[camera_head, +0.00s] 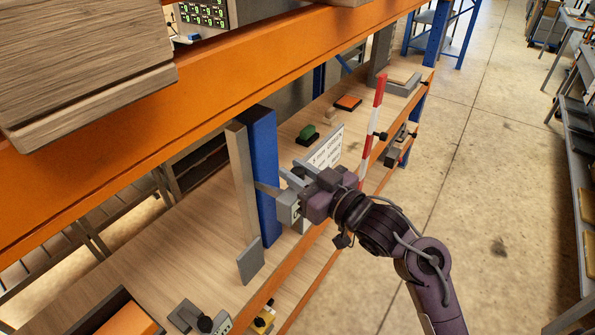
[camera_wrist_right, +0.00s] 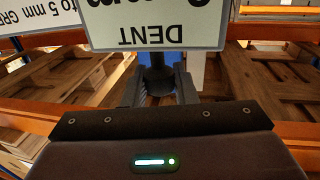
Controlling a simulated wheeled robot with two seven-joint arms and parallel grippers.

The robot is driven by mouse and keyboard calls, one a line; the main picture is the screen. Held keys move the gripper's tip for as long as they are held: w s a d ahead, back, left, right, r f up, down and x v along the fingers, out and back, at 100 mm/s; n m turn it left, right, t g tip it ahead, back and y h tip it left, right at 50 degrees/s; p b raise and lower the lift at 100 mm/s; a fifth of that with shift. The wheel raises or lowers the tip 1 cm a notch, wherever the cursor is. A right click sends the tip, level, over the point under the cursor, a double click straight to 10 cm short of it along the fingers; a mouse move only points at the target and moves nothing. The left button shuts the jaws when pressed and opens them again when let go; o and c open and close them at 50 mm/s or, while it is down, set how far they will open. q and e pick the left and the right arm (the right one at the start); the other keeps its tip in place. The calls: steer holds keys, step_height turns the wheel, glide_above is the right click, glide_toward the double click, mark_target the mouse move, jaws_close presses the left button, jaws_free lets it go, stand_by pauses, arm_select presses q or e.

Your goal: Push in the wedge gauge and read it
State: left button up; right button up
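In the head view my right gripper (camera_head: 291,196) is beside the blue upright (camera_head: 263,165). A thin grey wedge gauge (camera_head: 267,189) sticks out from the gripper, its tip at the upright's face beside a pale straight bar (camera_head: 241,180). I cannot tell how far it is in the gap. In the right wrist view a dark round grip (camera_wrist_right: 157,76) of the gauge stands between the fingers of the right gripper (camera_wrist_right: 158,92). The gauge's scale is hidden. My left gripper is not in view.
An orange beam (camera_head: 235,88) crosses above the gripper. A red-white rod (camera_head: 373,130) stands beyond it, and a green-topped block (camera_head: 307,133) lies on the wooden shelf.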

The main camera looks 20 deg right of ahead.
jaws_close()
steer(key=x, duration=0.3)
steer(key=shift+w+a+r, duration=0.1)
steer(key=shift+a+r, duration=0.1)
steer(key=shift+a, duration=0.2)
